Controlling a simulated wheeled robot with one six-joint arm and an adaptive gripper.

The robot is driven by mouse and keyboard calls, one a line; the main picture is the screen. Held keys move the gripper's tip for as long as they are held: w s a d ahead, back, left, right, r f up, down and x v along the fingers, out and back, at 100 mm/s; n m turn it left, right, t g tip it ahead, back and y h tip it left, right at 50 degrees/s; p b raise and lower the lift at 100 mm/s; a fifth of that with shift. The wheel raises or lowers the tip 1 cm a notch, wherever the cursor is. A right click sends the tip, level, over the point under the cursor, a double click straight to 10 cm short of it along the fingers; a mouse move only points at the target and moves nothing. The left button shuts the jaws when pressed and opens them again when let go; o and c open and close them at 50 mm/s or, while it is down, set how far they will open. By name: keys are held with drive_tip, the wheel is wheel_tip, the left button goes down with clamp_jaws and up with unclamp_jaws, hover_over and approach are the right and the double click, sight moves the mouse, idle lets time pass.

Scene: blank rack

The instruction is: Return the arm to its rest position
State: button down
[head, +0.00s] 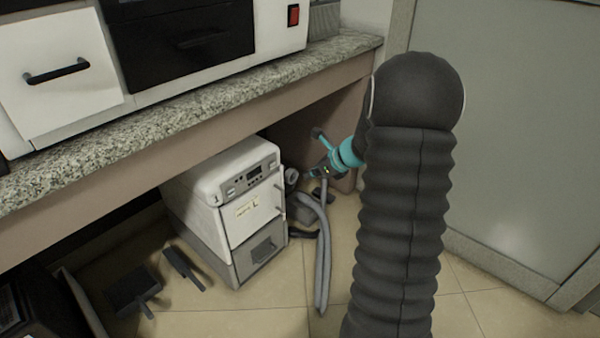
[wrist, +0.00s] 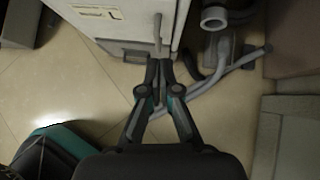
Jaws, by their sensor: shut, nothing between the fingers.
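My arm's black ribbed sleeve fills the right middle of the head view, with teal wrist parts beyond its bend, under the counter. In the wrist view my gripper (wrist: 160,62) points up the picture, its two dark fingers together and nothing between them. The fingertips show just below a grey handle (wrist: 157,32) on the white machine; I cannot tell whether they touch it. The fingertips are hard to make out in the head view.
The white machine (head: 232,228) stands on the tiled floor under a granite counter (head: 150,127). A grey hose (head: 324,255) hangs beside it. Dark flat objects (head: 133,290) lie on the floor at left. A grey panel (head: 510,130) stands at right.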

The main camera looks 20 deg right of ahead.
drive_tip(key=shift+s+r, duration=0.1)
drive_tip(key=d+f+m+t+h, duration=0.1)
drive_tip(key=d+m+h, duration=0.65)
drive_tip(key=m, duration=0.65)
drive_tip(key=s+d+r+m+g+h, duration=0.4)
drive_tip(key=s+m, duration=0.5)
drive_tip(key=m, duration=0.7)
drive_tip(key=s+a+r+m+y, duration=0.2)
drive_tip(key=s+a+r+m, duration=0.2)
drive_tip(key=s+a, duration=0.4)
drive_tip(key=s+a+r+m+y+p, duration=0.1)
drive_tip(key=s+a+r+m, duration=0.3)
drive_tip(key=s+a, duration=0.4)
drive_tip(key=s+a+r+m+t+y, duration=0.1)
drive_tip(key=s+a+r+m+y, duration=0.2)
drive_tip(key=a, duration=0.9)
drive_tip(key=s+r+m, duration=0.1)
drive_tip(key=s+r, duration=0.2)
drive_tip(key=s, duration=0.2)
drive_tip(key=shift+r+m, duration=0.15)
drive_tip(key=shift+m, duration=0.25)
